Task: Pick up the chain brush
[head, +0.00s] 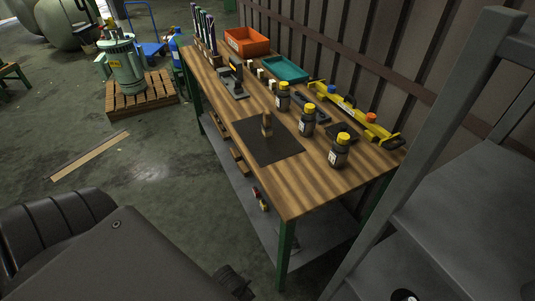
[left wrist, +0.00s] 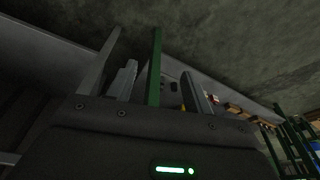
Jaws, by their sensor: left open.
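I cannot pick out the chain brush for certain. A small brown, upright piece (head: 267,124) stands on the black mat (head: 283,148) on the workbench; it is too small to tell whether it is the brush. My right gripper is not in view.
The workbench (head: 290,195) carries dark bottles with yellow caps (head: 308,120), a yellow tool (head: 350,112), an orange bin (head: 247,41) and a teal bin (head: 285,69). A grey shelving frame (head: 410,150) stands close on the right.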

